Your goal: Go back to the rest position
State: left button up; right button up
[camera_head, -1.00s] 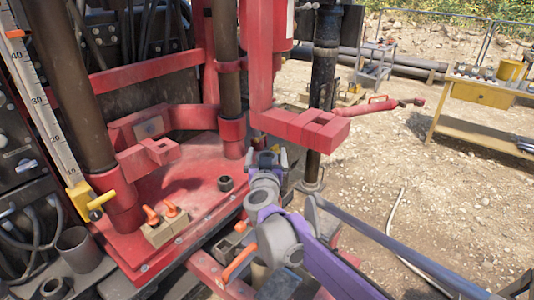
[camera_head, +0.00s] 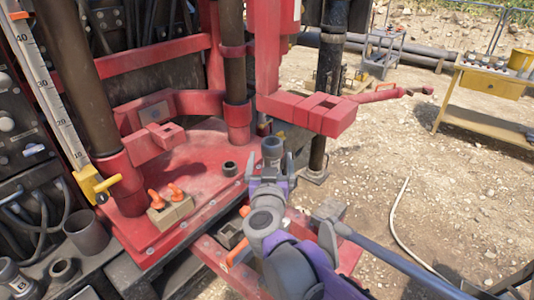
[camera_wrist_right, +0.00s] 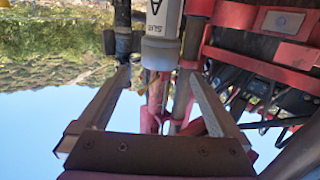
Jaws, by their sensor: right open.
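My right gripper (camera_head: 270,177) is open in the head view, at the right edge of the red deck, with its arm coming in from the bottom right. A grey cylindrical sub with a dark end (camera_head: 272,150) shows just beyond and between its fingers. In the right wrist view the same sub, light grey and lettered "SUB A" (camera_wrist_right: 160,42), stands out past the fingertips. The fingers (camera_wrist_right: 155,85) are spread wide with a gap to each side of it. What supports the sub's lower end is hidden by the gripper. My left gripper is not in view.
The red deck (camera_head: 185,215) carries a block with orange-handled pieces (camera_head: 170,208) and a small dark ring (camera_head: 230,168). A red square-ended arm (camera_head: 318,115) overhangs close to my right gripper. A yellow table (camera_head: 480,88) stands far right. Gravel on the right is mostly clear.

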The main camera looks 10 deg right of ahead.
jog(key=s+a+f+n+g+y+p, duration=0.1)
jog(key=s+a+f+n+y+p, duration=0.15)
jog(key=s+y, duration=0.2)
jog(key=s+a+f+n+g+y+p, duration=0.1)
jog(key=s+a+n+y, duration=0.2)
jog(key=s+y, duration=0.15)
jog(key=s+d+f+m+g+h+p, duration=0.1)
jog(key=s+d+f+g+h, duration=0.1)
jog(key=s+d+f+g, duration=0.2)
jog(key=s+d+f+m+g+h+p, duration=0.1)
jog(key=s+d+f+g, duration=0.3)
jog(key=s+f, duration=0.6)
jog(key=s+g+h+p, duration=0.1)
jog(key=s, duration=0.3)
jog(key=shift+s+d+f, duration=0.3)
jog(key=shift+s+f, duration=0.1)
